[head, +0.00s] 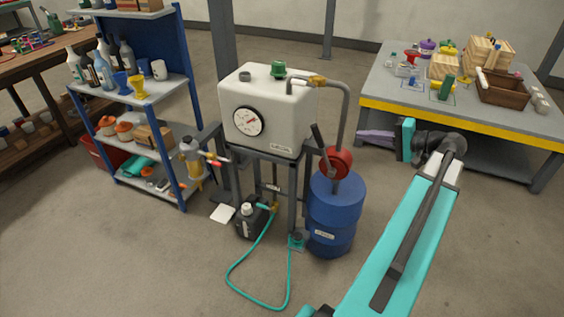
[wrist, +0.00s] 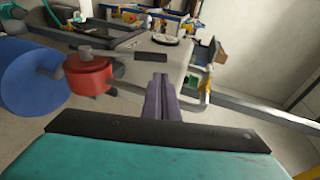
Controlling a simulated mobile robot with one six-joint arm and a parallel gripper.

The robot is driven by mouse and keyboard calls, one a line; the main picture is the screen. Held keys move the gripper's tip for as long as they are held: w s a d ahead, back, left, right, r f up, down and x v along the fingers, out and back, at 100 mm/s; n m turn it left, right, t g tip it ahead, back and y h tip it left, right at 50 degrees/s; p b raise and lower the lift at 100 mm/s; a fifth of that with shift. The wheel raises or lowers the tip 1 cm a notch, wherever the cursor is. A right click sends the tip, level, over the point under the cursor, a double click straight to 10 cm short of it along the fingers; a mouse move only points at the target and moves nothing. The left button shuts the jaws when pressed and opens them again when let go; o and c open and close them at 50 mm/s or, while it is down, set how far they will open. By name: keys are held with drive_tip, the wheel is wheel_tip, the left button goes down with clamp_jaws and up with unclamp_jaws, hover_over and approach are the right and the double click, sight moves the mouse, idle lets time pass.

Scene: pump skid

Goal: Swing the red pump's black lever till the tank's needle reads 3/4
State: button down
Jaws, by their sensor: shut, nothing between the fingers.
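The red pump (head: 338,158) sits on top of the blue drum (head: 335,210); it also shows in the wrist view (wrist: 88,76). Its black lever (head: 320,138) slants up and to the left from the pump; in the wrist view the lever (wrist: 165,57) lies across just past my fingertips. The white tank (head: 265,108) stands on a frame, with a round gauge (head: 249,121). A red needle shows on the dial, but its reading is too small to tell. My gripper (head: 360,136) is shut and empty, right of the lever. I cannot tell whether it touches the lever.
A grey pipe (head: 346,105) runs from the tank down to the pump. A teal hose (head: 235,270) loops on the floor. A blue shelf unit (head: 150,90) stands left, a yellow-edged table (head: 400,100) right. The floor in front is open.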

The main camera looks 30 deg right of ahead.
drive_tip(key=c, duration=1.6)
unclamp_jaws()
drive_tip(key=shift+o, duration=0.2)
drive_tip(key=w+f+n+t+b, duration=0.1)
drive_tip(key=f+n+b, duration=0.2)
drive_tip(key=n, duration=0.6)
drive_tip(key=w+f+n+t+y+b, duration=0.1)
drive_tip(key=w+f+n+b, duration=0.1)
drive_tip(key=n, duration=0.7)
wheel_tip(320, 180, down, 2)
drive_tip(key=shift+w+a+f+n+t+b, duration=0.1)
drive_tip(key=shift+w+a+n+t+b, duration=0.25)
drive_tip(key=shift+b, duration=0.4)
